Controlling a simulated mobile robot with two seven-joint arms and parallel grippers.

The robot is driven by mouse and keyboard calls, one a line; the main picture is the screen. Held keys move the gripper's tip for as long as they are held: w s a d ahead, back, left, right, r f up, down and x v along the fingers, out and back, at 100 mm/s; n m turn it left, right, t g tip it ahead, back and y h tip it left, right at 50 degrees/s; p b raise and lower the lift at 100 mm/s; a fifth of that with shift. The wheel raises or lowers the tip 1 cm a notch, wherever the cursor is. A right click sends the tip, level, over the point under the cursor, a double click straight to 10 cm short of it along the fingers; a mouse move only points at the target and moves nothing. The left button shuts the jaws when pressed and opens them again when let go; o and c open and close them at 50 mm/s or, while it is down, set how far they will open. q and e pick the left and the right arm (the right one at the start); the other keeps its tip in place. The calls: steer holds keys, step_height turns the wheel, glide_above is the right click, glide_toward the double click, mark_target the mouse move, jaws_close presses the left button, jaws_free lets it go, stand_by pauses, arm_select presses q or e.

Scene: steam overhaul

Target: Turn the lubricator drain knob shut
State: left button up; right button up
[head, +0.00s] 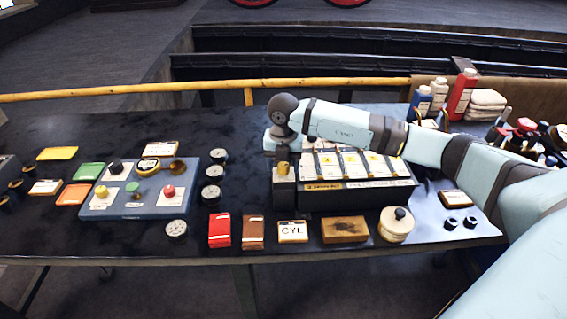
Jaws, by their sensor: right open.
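The lubricator (392,196) is a dark box with a row of white, yellow-marked panels on its sloped top, right of centre on the bench. A small yellow knob (283,169) stands on a dark block at its left end; I take it as the drain knob. My right arm reaches in from the right across the lubricator's back. My right gripper (281,150) points down just above and behind the yellow knob. Its fingers are small and partly hidden, so I cannot tell whether they touch the knob. My left gripper is not in view.
A blue-grey panel (130,210) with several coloured knobs lies at left, with gauges beside it. A red booklet (219,230), a CYL card (293,232), a wooden block (345,230) and a black-knobbed round disc (394,230) line the front. Bottles (462,93) stand at back right.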

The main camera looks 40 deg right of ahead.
steer(key=shift+f, duration=0.2)
steer(key=shift+c, duration=0.2)
steer(key=c, duration=0.9)
